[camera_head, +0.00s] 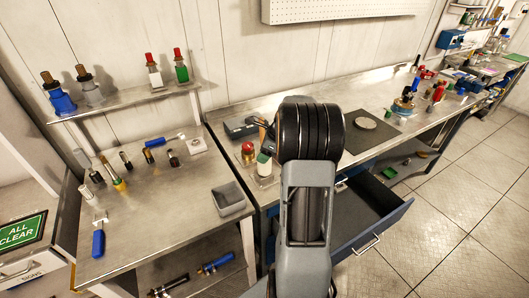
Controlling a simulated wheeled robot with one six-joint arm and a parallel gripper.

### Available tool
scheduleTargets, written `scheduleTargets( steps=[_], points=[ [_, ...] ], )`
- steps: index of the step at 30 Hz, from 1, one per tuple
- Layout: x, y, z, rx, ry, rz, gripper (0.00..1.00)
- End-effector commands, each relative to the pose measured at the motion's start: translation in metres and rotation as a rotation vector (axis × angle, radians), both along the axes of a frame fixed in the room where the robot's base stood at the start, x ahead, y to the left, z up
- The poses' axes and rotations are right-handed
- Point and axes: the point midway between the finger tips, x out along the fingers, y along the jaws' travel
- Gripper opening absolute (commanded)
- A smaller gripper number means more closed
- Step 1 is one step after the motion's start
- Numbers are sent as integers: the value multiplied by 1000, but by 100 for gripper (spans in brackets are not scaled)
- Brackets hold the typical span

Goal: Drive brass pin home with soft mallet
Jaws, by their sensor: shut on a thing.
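I cannot pick out the brass pin or the soft mallet for certain. My arm stands in the middle of the camera view and covers part of the long bench (345,88). My gripper is hidden behind the arm. A small brass-and-blue fixture (403,104) stands on that bench, right of a dark mat (390,130) with a round grey disc (365,119) on it. On the left bench (160,215) lie a blue-handled tool (98,242) with a flat pale end and another blue-handled tool (158,142).
An open drawer (368,240) juts out below the long bench, right of my arm. A grey bin (230,199) sits at the left bench's right edge. A raised shelf (125,101) holds several bottles and fittings. The tiled floor (460,210) at right is clear.

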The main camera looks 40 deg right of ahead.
Motion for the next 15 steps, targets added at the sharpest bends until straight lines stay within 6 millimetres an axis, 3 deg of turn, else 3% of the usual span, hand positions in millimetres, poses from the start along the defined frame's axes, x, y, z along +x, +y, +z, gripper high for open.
scheduleTargets(
  steps=[15],
  points=[
    [1,0,37,-3,-5,0,1]
  ],
)
